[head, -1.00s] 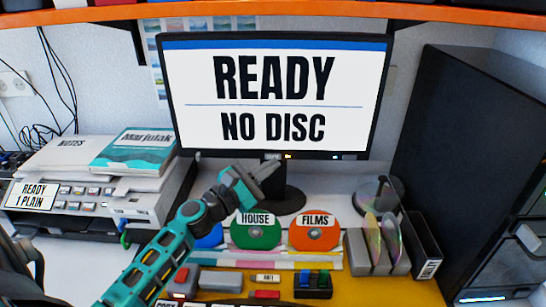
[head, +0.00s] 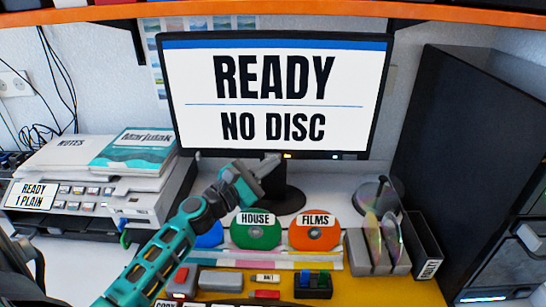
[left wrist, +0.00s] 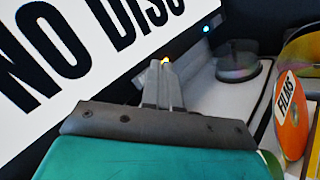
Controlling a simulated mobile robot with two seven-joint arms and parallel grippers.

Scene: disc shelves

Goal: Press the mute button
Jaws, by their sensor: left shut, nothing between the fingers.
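The monitor (head: 200,120) stands at the back, its screen reading "READY" and "NO DISC". Its lower bezel (head: 230,155) carries a small amber light (head: 288,156) and a pale light near the right end. My left gripper (head: 272,160) is shut and empty, with its fingertips in front of the bezel just left of the amber light. They cover the small label spot there, so I cannot read a mute button. In the left wrist view, the shut fingertips (left wrist: 165,68) are just below the amber light (left wrist: 165,61). I cannot tell whether they touch. My right gripper is out of view.
The monitor stand (head: 285,200) is behind the gripper. Green "HOUSE" (head: 255,236) and orange "FILMS" (head: 314,237) discs stand below. A disc rack (head: 372,258) and black cabinet (head: 450,130) are at right. A printer (head: 75,205) is at left.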

